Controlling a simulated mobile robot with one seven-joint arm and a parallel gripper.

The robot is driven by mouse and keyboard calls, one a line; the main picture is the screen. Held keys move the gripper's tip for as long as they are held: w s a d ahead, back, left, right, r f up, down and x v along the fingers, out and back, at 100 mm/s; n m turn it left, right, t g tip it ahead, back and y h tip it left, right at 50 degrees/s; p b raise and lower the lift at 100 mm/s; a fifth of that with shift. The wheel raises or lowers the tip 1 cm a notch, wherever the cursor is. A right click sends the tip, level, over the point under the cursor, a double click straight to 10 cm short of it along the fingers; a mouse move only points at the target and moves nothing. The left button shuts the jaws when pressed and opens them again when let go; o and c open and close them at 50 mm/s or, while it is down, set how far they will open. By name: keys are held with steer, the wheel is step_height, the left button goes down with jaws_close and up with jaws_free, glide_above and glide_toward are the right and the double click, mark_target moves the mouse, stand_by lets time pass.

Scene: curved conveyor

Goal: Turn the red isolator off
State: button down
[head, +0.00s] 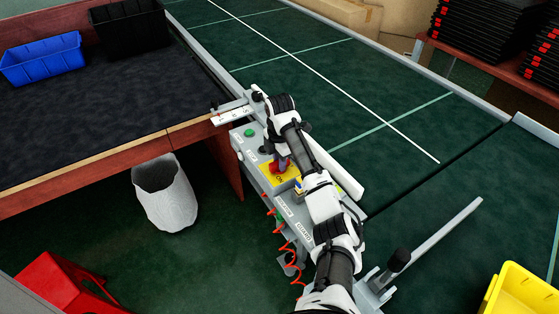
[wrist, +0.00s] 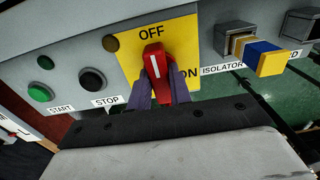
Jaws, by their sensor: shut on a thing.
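The red isolator (wrist: 154,62) is a rotary handle with a white line, on a yellow plate (wrist: 127,60) marked OFF above and ON to the right. In the wrist view the handle stands nearly upright, its white line towards OFF. My gripper (wrist: 164,88) is shut on the handle, with one purple-grey finger on each side. In the head view the isolator (head: 274,170) is a small red patch beside my gripper (head: 284,163), on the yellow plate (head: 271,181); my arm partly covers the panel.
A green START button (wrist: 40,93) and a black STOP button (wrist: 92,80) sit left of the plate. A blue and yellow plug (wrist: 262,55) sticks out on the right. The green conveyor (head: 330,70) runs behind the panel. A white bin (head: 166,195) stands under the table.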

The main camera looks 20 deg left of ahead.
stand_by(0.4)
steer(key=c, duration=1.3)
jaws_free()
step_height(320, 180, up, 14)
steer(key=shift+f+p, duration=0.1)
steer(key=shift+p, duration=0.2)
steer(key=shift+a, duration=0.1)
